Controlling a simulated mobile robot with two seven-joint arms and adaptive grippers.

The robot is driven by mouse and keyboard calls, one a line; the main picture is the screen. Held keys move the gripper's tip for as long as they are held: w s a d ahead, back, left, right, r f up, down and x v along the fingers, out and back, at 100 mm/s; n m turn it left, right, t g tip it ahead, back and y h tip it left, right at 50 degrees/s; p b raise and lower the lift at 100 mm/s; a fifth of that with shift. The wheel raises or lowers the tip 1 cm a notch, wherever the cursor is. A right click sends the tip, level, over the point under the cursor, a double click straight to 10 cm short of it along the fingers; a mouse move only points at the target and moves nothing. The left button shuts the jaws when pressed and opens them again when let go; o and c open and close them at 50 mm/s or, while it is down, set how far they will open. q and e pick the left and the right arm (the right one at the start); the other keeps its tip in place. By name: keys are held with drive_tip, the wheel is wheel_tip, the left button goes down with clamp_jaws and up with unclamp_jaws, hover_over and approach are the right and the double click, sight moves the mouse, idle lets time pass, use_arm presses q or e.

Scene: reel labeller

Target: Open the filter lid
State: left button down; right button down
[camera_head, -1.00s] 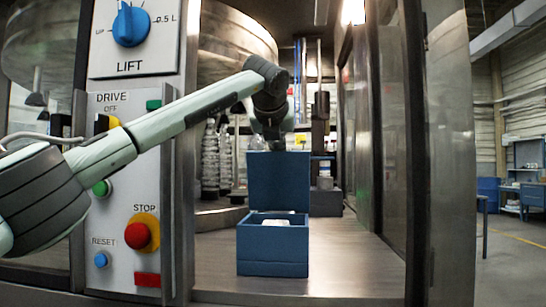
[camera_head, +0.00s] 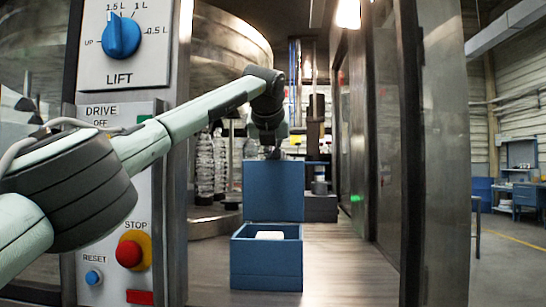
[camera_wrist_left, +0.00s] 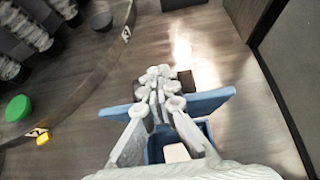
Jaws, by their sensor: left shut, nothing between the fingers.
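The blue filter box (camera_head: 266,266) stands on the floor panel inside the machine. Its blue lid (camera_head: 273,192) stands upright at the back edge, so the box is open. A white item (camera_head: 270,235) shows inside it. My left gripper (camera_head: 272,152) is shut and empty, just above the lid's top edge. In the left wrist view the shut fingers (camera_wrist_left: 160,85) reach across the lid (camera_wrist_left: 212,101), with the open box (camera_wrist_left: 155,148) and white item (camera_wrist_left: 176,153) below. I cannot tell whether the fingers touch the lid. My right gripper is not in view.
A control panel (camera_head: 113,205) with a red stop button (camera_head: 129,253) and a blue lift dial (camera_head: 121,36) is at the left. Clear bottles (camera_head: 205,170) stand behind. A glass door frame (camera_head: 385,150) bounds the right. The floor right of the box is clear.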

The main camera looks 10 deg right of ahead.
use_arm(q)
drive_tip(key=shift+s+d+f, duration=0.15)
drive_tip(key=shift+d+f, duration=0.05)
drive_tip(key=shift+f, duration=0.25)
drive_tip(key=v, duration=1.2)
drive_tip(key=shift+a+r, duration=0.15)
drive_tip(key=shift+r, duration=0.3)
